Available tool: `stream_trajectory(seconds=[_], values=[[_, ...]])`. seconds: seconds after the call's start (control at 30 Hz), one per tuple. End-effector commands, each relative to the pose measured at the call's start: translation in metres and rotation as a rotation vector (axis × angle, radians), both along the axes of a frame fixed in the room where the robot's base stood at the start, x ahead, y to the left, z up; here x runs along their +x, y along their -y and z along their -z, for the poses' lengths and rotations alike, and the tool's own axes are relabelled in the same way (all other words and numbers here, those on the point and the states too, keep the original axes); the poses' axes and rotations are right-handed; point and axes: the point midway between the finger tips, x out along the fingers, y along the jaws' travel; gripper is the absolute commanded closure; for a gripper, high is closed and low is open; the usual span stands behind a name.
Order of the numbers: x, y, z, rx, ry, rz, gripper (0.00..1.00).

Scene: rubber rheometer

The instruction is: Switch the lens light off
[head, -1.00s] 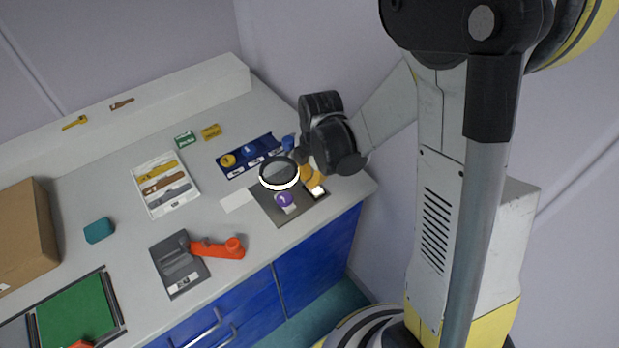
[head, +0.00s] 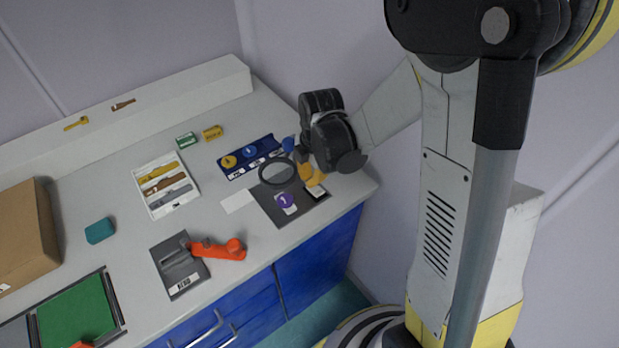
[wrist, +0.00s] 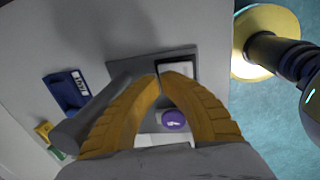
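The round magnifier lens (head: 277,171) with a dark rim hangs over the dark base plate (head: 270,208) at the right of the bench. Its rim is unlit. A white switch plate (head: 316,191) lies at the plate's right end; it also shows just beyond my fingertips in the wrist view (wrist: 176,67). My gripper (head: 314,181) points down at this switch with its yellow fingers. In the wrist view its fingertips (wrist: 161,77) come together with nothing between them. Whether they touch the switch I cannot tell. A purple round piece (head: 284,200) lies on the plate.
A blue rack (head: 236,173) with round pieces stands behind the lens. A white tray of tools (head: 165,186), a grey device with an orange handle (head: 228,250), a teal block (head: 100,230) and a cardboard box (head: 25,230) are further left. The bench front edge is close.

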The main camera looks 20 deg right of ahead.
Motion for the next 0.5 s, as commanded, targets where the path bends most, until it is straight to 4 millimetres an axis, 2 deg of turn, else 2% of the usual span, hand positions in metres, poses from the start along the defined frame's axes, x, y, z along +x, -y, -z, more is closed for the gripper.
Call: stream_trajectory(seconds=[0.27, 0.37, 0.5], values=[[-0.001, 0.000, -0.005, 0.000, 0.000, 0.000, 1.00], [-0.002, 0.001, -0.017, 0.000, 0.000, 0.000, 1.00], [-0.007, 0.002, -0.046, 0.000, 0.000, 0.000, 1.00]])
